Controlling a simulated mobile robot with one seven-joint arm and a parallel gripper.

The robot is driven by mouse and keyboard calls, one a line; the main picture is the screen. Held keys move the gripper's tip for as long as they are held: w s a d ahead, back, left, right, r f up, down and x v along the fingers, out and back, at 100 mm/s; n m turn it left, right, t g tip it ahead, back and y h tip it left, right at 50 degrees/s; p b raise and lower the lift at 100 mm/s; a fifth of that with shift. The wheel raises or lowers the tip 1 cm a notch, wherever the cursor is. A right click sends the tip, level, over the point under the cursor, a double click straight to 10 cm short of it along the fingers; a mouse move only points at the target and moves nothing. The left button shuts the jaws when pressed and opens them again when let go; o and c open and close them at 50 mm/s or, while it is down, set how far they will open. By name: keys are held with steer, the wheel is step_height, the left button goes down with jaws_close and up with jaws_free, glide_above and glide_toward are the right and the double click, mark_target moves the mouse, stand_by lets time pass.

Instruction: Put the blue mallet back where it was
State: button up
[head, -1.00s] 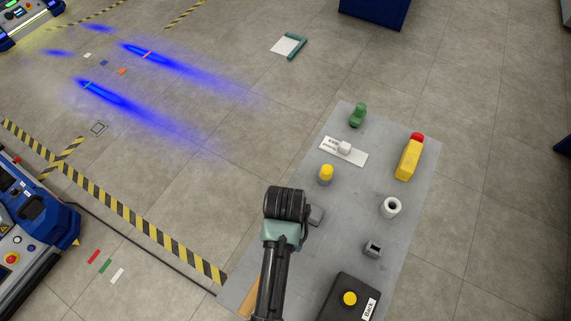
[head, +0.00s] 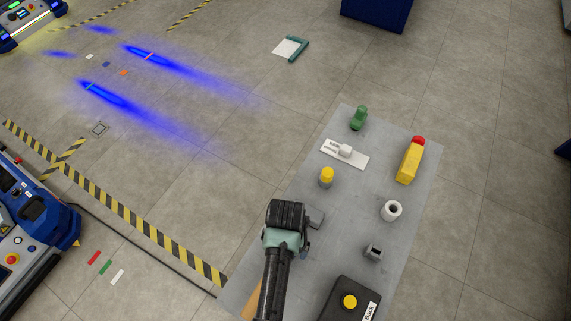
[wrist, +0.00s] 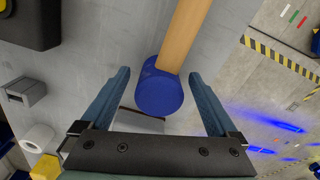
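The blue mallet (wrist: 158,95) lies on the grey table in the wrist view, its blue head near the middle and its wooden handle running up and out of the frame. My gripper (wrist: 160,73) is open, with one finger on each side of the mallet head and visible gaps on both sides. In the head view a bit of the wooden handle (head: 250,301) shows left of my arm, while the blue head is hidden behind my wrist.
The grey table (head: 345,225) also holds a black button box (head: 345,305), a grey socket (head: 373,251), a white ring (head: 391,210), a yellow-topped button (head: 326,177), a white switch plate (head: 345,152), a green piece (head: 358,118) and a yellow red-topped box (head: 410,160).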

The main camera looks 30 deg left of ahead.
steer(key=shift+r, duration=0.1)
step_height(320, 180, up, 12)
steer(key=w+r+t+y, duration=0.2)
steer(key=w+r+t, duration=0.6)
steer(key=w+r, duration=0.85)
steer(key=w+d+r+m+t, duration=0.1)
steer(key=w+d+r+t, duration=0.15)
steer(key=r, duration=0.55)
steer(key=w+d+r+t, duration=0.1)
steer(key=r+t, duration=0.3)
steer(key=r, duration=0.5)
steer(key=s+d+r+t, duration=0.2)
steer(key=s+r+t, duration=0.2)
steer(key=r, duration=0.6)
steer(key=s+d+r+m+t+h, duration=0.1)
steer(key=s+d+r+t, duration=0.2)
steer(key=r, duration=0.7)
steer(key=s+d+r+t+h, duration=0.1)
steer(key=s+d+r+t, duration=0.1)
steer(key=s+r+t, duration=0.4)
step_height(320, 180, up, 5)
steer(key=shift+s+d+r+m, duration=0.1)
steer(key=shift+s+d+m, duration=0.1)
steer(key=shift+s+m, duration=0.1)
